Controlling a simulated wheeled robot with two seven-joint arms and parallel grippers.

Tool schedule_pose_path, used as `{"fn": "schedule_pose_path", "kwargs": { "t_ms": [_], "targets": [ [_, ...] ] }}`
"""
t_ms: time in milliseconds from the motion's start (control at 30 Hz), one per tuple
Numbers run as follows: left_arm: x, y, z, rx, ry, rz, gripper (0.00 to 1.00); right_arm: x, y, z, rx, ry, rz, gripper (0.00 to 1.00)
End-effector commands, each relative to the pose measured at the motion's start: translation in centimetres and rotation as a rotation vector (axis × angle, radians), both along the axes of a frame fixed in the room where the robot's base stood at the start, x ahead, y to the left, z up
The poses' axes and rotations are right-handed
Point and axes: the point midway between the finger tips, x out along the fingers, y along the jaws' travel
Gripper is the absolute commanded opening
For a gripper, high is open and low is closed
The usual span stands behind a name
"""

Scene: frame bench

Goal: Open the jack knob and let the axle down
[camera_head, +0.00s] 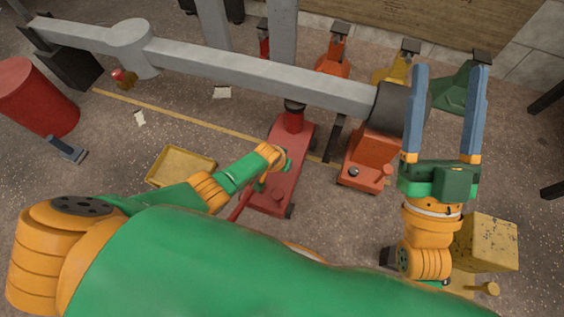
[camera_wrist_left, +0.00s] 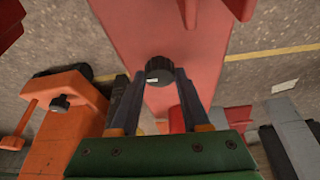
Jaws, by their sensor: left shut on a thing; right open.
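The red jack (camera_head: 292,150) stands on the floor under the grey axle (camera_head: 240,73), its raised top below the beam. In the left wrist view, its black knob (camera_wrist_left: 159,71) with a white mark sits on the red body (camera_wrist_left: 160,25). My left gripper (camera_wrist_left: 157,74) is shut on this knob, one dark blue finger on each side. In the head view my left gripper (camera_head: 284,162) is small at the jack, and the knob cannot be made out. My right gripper (camera_head: 446,90) is open and empty, its blue fingers pointing up the picture beside the axle's dark end (camera_head: 388,107).
An orange-red jack (camera_head: 369,158) stands below the axle's right end. A yellow tray (camera_head: 181,165) lies left of the red jack. A red drum (camera_head: 35,97) stands at far left, a yellow block (camera_head: 487,241) at lower right. Orange, yellow and green stands line the back.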

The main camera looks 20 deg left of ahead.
Motion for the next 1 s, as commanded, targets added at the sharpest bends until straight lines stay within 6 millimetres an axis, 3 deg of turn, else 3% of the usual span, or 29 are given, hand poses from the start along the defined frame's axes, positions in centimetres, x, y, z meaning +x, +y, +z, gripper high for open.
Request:
{"fn": "schedule_pose_path", "kwargs": {
  "t_ms": [67, 100, 167, 200, 567, 667, 800, 1000],
  "targets": [
    [0.0, -0.1, 0.0, -0.002, -0.002, -0.001, 0.0, 0.0, 0.0, 0.0, 0.0, 0.0, 0.0, 0.7],
    [0.0, -0.1, 0.0, -0.002, -0.002, -0.001, 0.57, 0.0, 0.0, 0.0, 0.0, 0.0, 0.0, 0.7],
    [0.0, -0.1, 0.0, -0.001, -0.002, 0.0, 0.73, 0.0, 0.0, 0.0, 0.0, -0.001, 0.0, 0.7],
    [0.0, 0.0, 0.0, -0.001, -0.002, 0.0, 0.76, 0.0, 0.0, 0.0, 0.0, -0.001, 0.0, 0.7],
    [0.0, 0.0, 0.2, -0.001, -0.001, -0.001, 0.76, 0.5, 0.0, -0.5, -0.009, 0.04, -0.003, 0.7],
    [-0.1, 0.0, 0.6, -0.001, -0.001, -0.001, 0.76, 1.6, 0.0, -2.0, -0.034, 0.143, -0.013, 0.7],
    [-0.3, 0.0, 1.1, 0.0, -0.001, -0.001, 0.76, 3.3, -0.1, -5.5, -0.081, 0.345, -0.031, 0.7],
    [-0.6, 0.1, 1.8, 0.0, -0.001, -0.001, 0.76, 4.2, -0.7, -11.0, -0.145, 0.631, -0.054, 0.7]
  ]
}}
